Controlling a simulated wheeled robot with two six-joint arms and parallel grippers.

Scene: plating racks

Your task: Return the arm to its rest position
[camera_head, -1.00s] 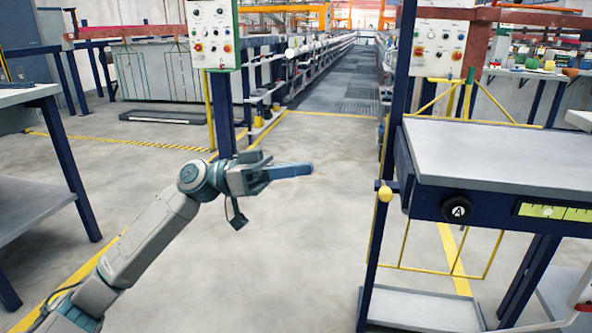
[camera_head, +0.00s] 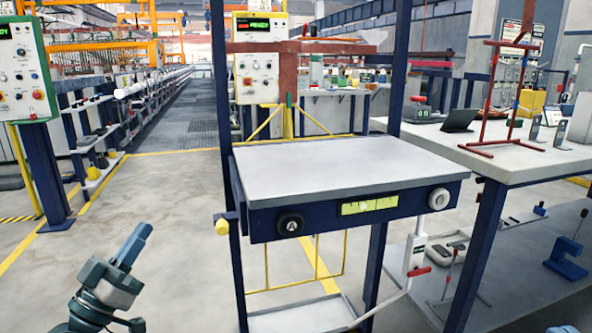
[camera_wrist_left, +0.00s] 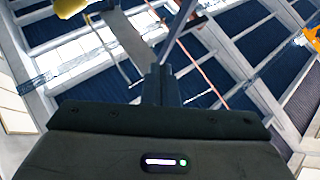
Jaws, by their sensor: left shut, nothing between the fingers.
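My left gripper (camera_head: 135,243) is at the lower left of the head view, in front of and to the left of the blue-framed cart. Its blue fingers are together, point up, and hold nothing. In the left wrist view the shut fingers (camera_wrist_left: 161,85) stand upright in the middle, with ceiling beams and dark blue panels behind them. Most of my left arm is below the frame in the head view. My right gripper is not in view.
The blue-framed cart (camera_head: 300,165) with a bare grey top stands in the middle. A white table (camera_head: 540,160) with a red rack (camera_head: 505,100) is at the right. A control post (camera_head: 60,170) stands at the left. Open floor lies between post and cart.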

